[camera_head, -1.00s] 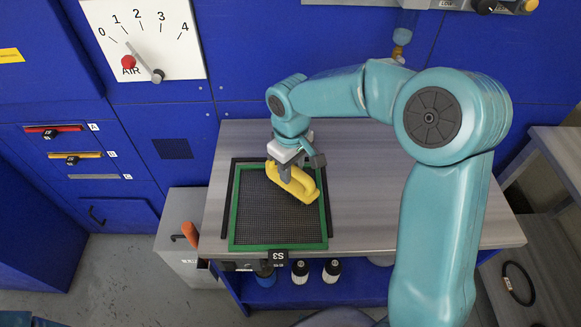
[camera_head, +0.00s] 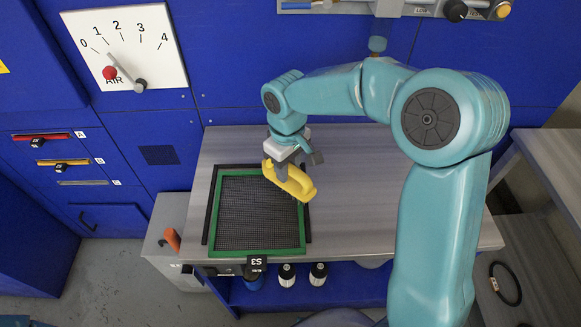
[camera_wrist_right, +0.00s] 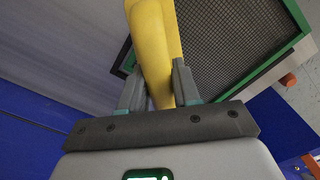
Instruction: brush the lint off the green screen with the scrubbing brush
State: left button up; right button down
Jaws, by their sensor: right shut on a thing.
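The green screen (camera_head: 226,247) is a dark mesh in a green frame. It lies in a black holder on the table and carries an S3 tag at its front edge. My right gripper (camera_head: 282,176) is shut on the yellow scrubbing brush (camera_head: 297,186), over the far right corner of the screen. I cannot tell whether the bristles touch the mesh. In the right wrist view the brush (camera_wrist_right: 155,45) stands between the gripper's fingers (camera_wrist_right: 160,92), with the screen's mesh (camera_wrist_right: 235,35) beside it. No lint can be made out on the mesh. My left gripper is not in view.
The grey table (camera_head: 360,190) is clear to the right of the screen. A grey bin (camera_head: 165,255) with an orange handle stands at the left. Bottles (camera_head: 287,274) stand on the shelf below the front edge. A blue panel with an AIR dial (camera_head: 128,50) rises behind.

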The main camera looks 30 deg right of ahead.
jog(key=r+p, duration=0.1)
jog(key=r, duration=0.2)
jog(key=shift+s+d+p, duration=0.2)
jog(key=shift+p, duration=0.2)
jog(key=shift+w+a+r+p, duration=0.15)
jog(key=shift+r+p, duration=0.45)
jog(key=shift+r, duration=0.35)
jog(key=shift+s+d+r+p, duration=0.2)
jog(key=shift+p, duration=0.15)
jog(key=shift+a, duration=0.1)
jog(key=shift+w+f, duration=0.1)
jog(key=shift+w, duration=0.1)
jog(key=shift+s, duration=0.15)
